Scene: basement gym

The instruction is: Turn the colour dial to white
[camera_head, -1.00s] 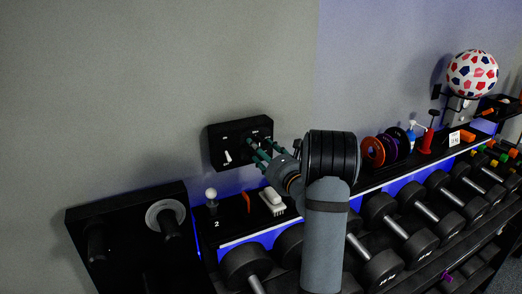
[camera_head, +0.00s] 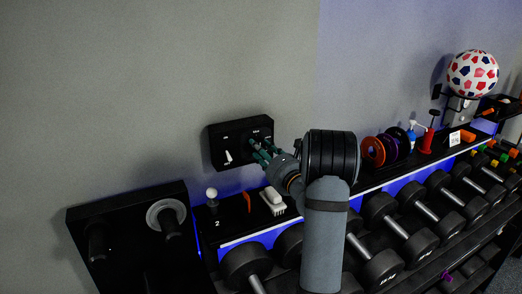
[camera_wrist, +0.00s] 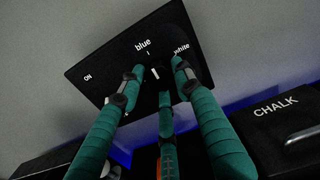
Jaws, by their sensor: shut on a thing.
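A black control panel (camera_head: 218,150) is fixed to the wall. It also shows in the wrist view (camera_wrist: 110,62), with printed labels "ON", "blue" and "white". The dark colour dial (camera_wrist: 157,76) sits below and between "blue" and "white", partly hidden by my fingers. Its short white pointer line stands nearly upright, leaning slightly toward the "blue" side. My gripper (camera_head: 262,152) has three green fingers, which also show in the wrist view (camera_wrist: 157,84). They are closed around the dial, with fingertips on its left, right and below.
A white toggle switch (camera_head: 228,157) is on the panel's left. Below stand a white-knobbed lever (camera_head: 211,194), a white brush (camera_head: 273,196) and a rack of dumbbells (camera_head: 405,230). A box labelled "CHALK" (camera_wrist: 280,125) is at right in the wrist view. The wall around the panel is bare.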

